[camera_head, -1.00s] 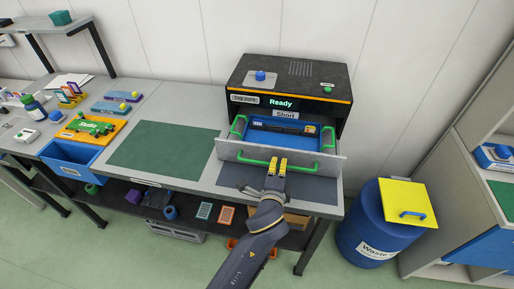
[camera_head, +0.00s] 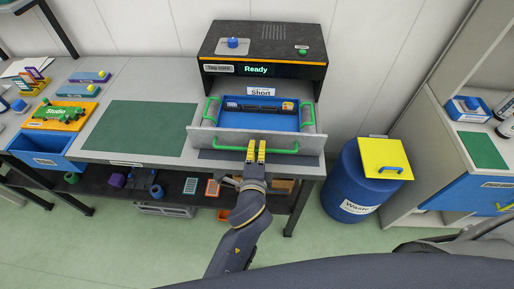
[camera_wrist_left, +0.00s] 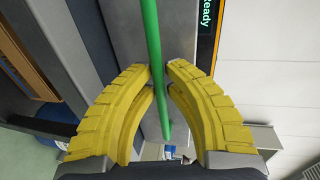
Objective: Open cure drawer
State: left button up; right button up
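The cure drawer (camera_head: 204,138) is pulled out from the black curing box (camera_head: 262,42), whose screen reads "Ready". A blue tray (camera_head: 232,120) with a dark bar-shaped item (camera_head: 262,107) lies inside it, between green side handles. The green front handle (camera_head: 282,151) runs along the drawer's front. My left gripper (camera_head: 256,148) is at the middle of this handle. In the left wrist view, its yellow fingers (camera_wrist_left: 160,72) close in on both sides of the green handle (camera_wrist_left: 151,30). My right gripper is not in view.
A green mat (camera_head: 140,128) lies on the bench left of the drawer. A blue waste bin (camera_head: 345,190) with a yellow lid (camera_head: 384,158) stands right of the bench. A lower shelf holds small items. The floor in front is clear.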

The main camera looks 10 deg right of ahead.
pick_arm(q)
jog(key=o, duration=0.4)
jog(key=shift+v, duration=3.75)
jog(key=shift+a+f, duration=0.1)
